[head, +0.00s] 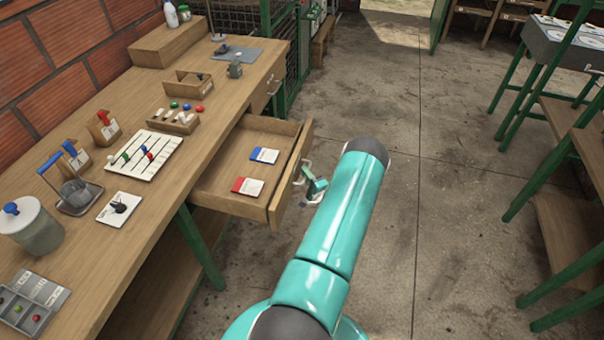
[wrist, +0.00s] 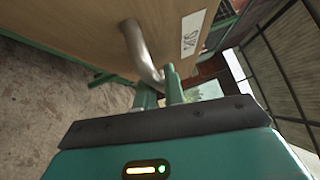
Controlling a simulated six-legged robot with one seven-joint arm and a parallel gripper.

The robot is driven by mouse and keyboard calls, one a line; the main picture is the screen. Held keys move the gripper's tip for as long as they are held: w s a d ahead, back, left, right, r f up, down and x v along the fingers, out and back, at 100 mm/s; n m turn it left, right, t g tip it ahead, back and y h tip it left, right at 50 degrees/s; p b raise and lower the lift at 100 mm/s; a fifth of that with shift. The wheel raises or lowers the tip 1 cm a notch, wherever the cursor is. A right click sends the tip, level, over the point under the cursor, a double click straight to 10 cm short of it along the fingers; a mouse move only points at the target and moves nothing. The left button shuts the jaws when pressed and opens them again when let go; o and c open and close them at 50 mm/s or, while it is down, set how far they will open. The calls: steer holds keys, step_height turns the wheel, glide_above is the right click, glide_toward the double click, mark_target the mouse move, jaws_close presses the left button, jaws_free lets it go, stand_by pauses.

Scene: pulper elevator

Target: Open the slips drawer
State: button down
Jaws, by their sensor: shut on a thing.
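The slips drawer (head: 228,204) is pulled well out from under the wooden workbench. A blue-banded pad (head: 264,155) and a red-banded pad (head: 247,187) lie flat inside it. My gripper (head: 314,187) is at the outside of the drawer front, partly hidden behind my arm in the head view. In the wrist view, the drawer's curved metal handle (wrist: 143,55) runs down to the green fingers of my gripper (wrist: 160,93), which are shut on its end. A white label (wrist: 196,34) is on the wooden front beside the handle.
A second drawer (head: 263,92), farther along the bench, is closed. The bench top (head: 95,228) holds a bead board (head: 148,157), small wooden boxes and a lidded pot (head: 33,226). Concrete floor (head: 440,200) is clear to the right, up to green-legged tables.

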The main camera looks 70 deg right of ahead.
steer(key=c, duration=1.5)
jaws_free()
steer(key=v, duration=1.3)
steer(key=shift+s+a, duration=0.25)
steer(key=shift+s, duration=0.05)
steer(key=shift+f, duration=0.15)
